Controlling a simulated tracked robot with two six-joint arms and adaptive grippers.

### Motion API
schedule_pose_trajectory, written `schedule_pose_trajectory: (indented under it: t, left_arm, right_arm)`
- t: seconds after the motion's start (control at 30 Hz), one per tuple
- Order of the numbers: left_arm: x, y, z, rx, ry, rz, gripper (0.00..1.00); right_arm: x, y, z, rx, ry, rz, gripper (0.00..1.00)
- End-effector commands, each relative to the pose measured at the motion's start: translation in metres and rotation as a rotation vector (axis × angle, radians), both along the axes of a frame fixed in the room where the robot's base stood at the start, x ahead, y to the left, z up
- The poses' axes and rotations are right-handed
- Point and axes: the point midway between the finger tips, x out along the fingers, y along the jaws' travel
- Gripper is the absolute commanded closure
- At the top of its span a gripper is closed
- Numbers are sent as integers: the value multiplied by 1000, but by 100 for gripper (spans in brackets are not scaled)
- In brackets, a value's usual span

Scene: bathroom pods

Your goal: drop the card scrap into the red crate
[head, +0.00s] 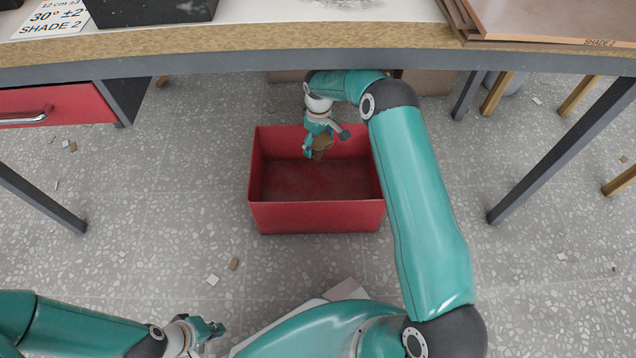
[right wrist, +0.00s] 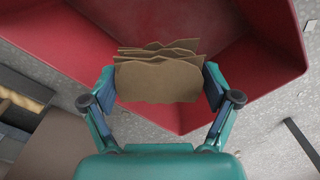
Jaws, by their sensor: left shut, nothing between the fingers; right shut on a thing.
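The red crate (head: 318,216) stands on the floor under the bench, open at the top, with its inside bare. My right gripper (head: 318,150) is above the crate's back part, shut on the brown card scrap (head: 321,147). In the right wrist view the card scrap (right wrist: 158,82) sits between both fingers as several torn-edged layers, with the red crate (right wrist: 60,35) beyond it. My left gripper (head: 212,328) is shut and empty, low at the front left, well apart from the crate.
A workbench (head: 250,45) spans the top, its edge close above my right forearm. A red drawer (head: 45,105) hangs at the left. Bench legs stand on both sides.

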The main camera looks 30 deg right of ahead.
Motion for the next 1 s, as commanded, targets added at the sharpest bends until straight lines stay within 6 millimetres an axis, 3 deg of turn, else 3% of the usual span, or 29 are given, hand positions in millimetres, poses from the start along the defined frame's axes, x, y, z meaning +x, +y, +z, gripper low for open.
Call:
schedule_pose_trajectory:
  t: [0.2, 0.63, 1.0]
  left_arm:
    - [0, 0, -5, 0, 1, 0, 100]
    - [0, 0, -30, 0, 1, 0, 100]
    - [0, 0, -32, 0, 0, 0, 100]
  right_arm:
    - [-8, -12, -10, 0, 2, -29, 42]
    - [-10, -16, -55, -1, 2, -35, 42]
    - [-10, -16, -60, -1, 0, -36, 42]
